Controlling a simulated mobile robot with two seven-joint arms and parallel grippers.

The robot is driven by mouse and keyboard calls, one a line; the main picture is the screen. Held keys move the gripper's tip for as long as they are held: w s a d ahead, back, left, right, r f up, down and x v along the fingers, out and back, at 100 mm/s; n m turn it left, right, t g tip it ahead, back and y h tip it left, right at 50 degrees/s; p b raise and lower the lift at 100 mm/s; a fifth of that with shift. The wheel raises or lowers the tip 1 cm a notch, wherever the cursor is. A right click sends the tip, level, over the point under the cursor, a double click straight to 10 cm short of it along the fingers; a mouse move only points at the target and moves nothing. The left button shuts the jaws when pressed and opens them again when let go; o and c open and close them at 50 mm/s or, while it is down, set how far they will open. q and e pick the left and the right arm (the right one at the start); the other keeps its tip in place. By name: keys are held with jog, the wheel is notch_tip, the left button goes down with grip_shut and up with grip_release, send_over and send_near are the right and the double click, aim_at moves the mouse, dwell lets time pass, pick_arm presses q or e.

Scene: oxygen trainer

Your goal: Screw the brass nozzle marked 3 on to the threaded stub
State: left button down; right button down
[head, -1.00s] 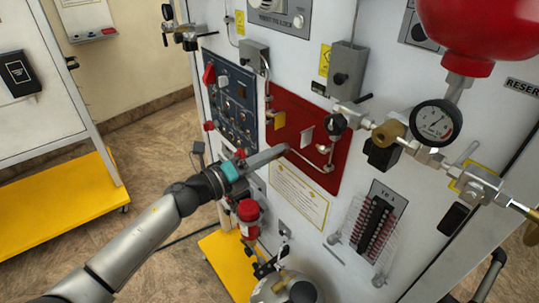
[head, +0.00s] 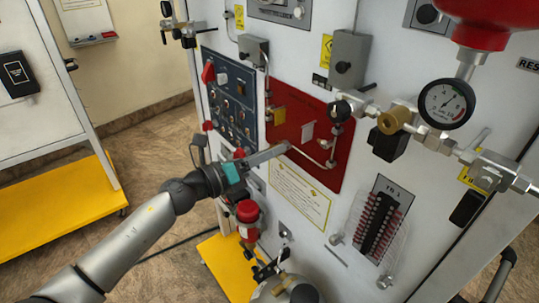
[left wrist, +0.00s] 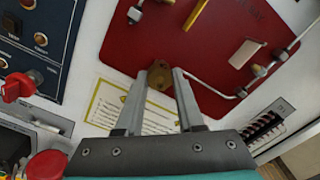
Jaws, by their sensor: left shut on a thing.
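My left gripper (head: 286,146) reaches from the left to the front of the red panel (head: 268,143). In the left wrist view its two fingers (left wrist: 160,92) are shut on a small brass piece, taken to be the brass nozzle (left wrist: 160,76), held at the fingertips over the panel's lower edge. No mark 3 can be read on it. In the head view the nozzle is too small to make out clearly. I cannot tell for sure which fitting is the threaded stub. My right gripper is not in view.
A blue switch panel (head: 229,99) is left of the red panel. A pressure gauge (head: 446,104) and valves stand out at right. A red-capped item (head: 247,211) sits below my left gripper. A thin pipe (left wrist: 212,89) bends across the red panel.

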pick_arm(q)
jog(key=shift+f+m+b, duration=0.15)
jog(key=shift+m+b, duration=0.35)
jog(key=shift+m, duration=0.6)
jog(key=m+b, duration=0.1)
jog(key=m, duration=0.1)
jog(key=shift+m+b, duration=0.3)
jog(key=shift+b, duration=0.05)
jog(key=shift+m, duration=0.4)
